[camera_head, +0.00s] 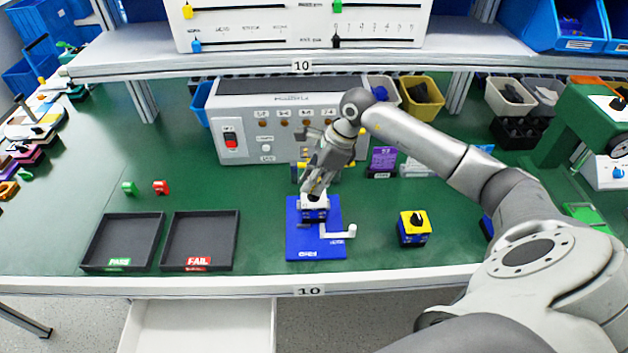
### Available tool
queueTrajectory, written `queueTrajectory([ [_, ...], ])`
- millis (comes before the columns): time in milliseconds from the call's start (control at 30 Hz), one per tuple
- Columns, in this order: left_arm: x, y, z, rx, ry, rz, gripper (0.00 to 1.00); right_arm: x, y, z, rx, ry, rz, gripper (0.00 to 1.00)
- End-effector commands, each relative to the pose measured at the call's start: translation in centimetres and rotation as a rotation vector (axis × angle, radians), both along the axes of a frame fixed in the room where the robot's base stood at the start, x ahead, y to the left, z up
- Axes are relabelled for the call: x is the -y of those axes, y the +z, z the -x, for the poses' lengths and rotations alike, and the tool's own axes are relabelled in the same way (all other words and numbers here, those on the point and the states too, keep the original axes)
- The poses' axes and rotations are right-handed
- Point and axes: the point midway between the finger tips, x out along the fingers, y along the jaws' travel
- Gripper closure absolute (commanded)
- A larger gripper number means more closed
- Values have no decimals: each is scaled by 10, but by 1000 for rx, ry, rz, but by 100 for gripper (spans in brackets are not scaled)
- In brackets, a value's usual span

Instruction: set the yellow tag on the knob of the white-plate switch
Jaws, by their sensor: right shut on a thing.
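A switch with a white plate (313,203) and a dark blue body sits at the blue fixture (303,243), near its back edge. My right gripper (314,193) reaches down onto this switch from above and is shut at its top. The fingers hide the knob, so I cannot tell exactly which part they hold. I cannot make out a yellow tag at the fingertips. Another switch with a yellow plate (413,220) and black knob stands apart, right of the fixture. My left gripper is not in view.
A white crank handle (340,232) sticks out at the fixture's right. Black PASS (92,248) and FAIL (170,252) trays lie left. A grey test box (232,152) stands behind. Green mat is clear between the trays and fixture.

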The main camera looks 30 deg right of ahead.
Motion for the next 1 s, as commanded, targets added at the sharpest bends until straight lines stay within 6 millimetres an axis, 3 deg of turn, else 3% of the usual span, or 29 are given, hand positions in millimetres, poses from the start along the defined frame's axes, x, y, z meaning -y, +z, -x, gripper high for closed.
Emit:
queueTrajectory([
  [767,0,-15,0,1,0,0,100,0,-17,0,-1,0,0,94],
  [800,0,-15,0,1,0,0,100,0,-17,0,-1,0,0,80],
  [1000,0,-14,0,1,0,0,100,0,-16,0,-1,0,0,56],
])
